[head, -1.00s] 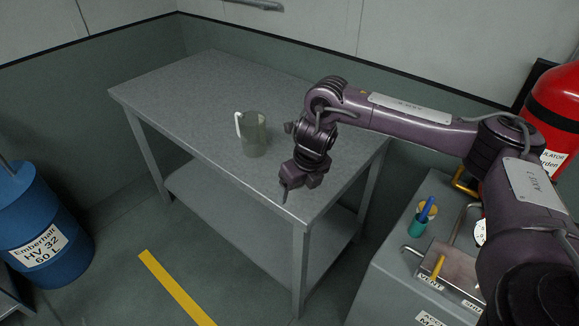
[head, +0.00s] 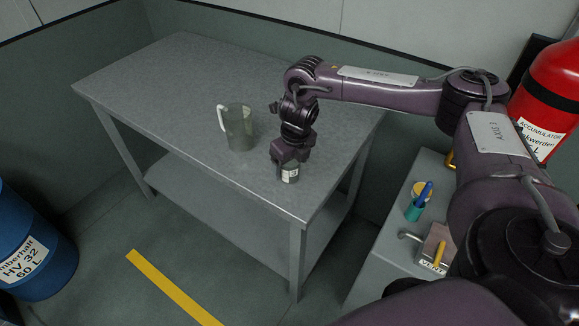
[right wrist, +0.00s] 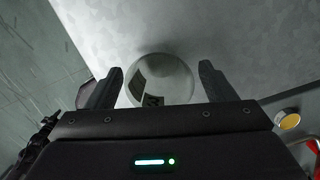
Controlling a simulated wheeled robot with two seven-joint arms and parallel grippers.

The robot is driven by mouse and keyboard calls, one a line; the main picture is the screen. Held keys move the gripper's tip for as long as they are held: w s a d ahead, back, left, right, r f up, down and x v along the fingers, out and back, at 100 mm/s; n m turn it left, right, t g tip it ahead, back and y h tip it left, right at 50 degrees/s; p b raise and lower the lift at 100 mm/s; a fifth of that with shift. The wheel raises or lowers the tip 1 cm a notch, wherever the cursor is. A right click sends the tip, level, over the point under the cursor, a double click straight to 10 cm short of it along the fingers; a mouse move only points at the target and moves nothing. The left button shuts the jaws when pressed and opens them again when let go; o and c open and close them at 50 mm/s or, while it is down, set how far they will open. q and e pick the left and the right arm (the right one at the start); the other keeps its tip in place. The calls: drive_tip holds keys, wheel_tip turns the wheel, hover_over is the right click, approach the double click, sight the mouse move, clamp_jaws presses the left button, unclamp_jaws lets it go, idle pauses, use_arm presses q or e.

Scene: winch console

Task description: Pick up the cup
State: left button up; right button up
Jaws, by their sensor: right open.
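My right gripper (head: 289,165) is over the near right part of the grey table (head: 190,75), pointing down. It is directly above or around a small grey cylindrical object, cup-like, with a white label (head: 290,176), whose top is hidden by the gripper in the head view. In the right wrist view this round pale object (right wrist: 160,80) lies between the two open fingers, with a gap on each side. A taller translucent greenish cup or jug with a white handle (head: 239,128) stands upright to the left of the gripper. My left gripper is not in view.
A grey console (head: 400,235) with a teal holder (head: 413,211) and a yellow-handled lever (head: 440,252) stands right of the table. A red cylinder (head: 550,100) is at far right, a blue drum (head: 30,250) at left. The table's left part is clear.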

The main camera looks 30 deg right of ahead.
drive_tip(key=shift+w+f, duration=0.2)
drive_tip(key=shift+f, duration=1.05)
drive_tip(key=c, duration=1)
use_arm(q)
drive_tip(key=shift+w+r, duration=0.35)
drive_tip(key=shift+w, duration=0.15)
use_arm(e)
drive_tip(key=shift+c, duration=0.3)
drive_tip(key=shift+r, duration=0.1)
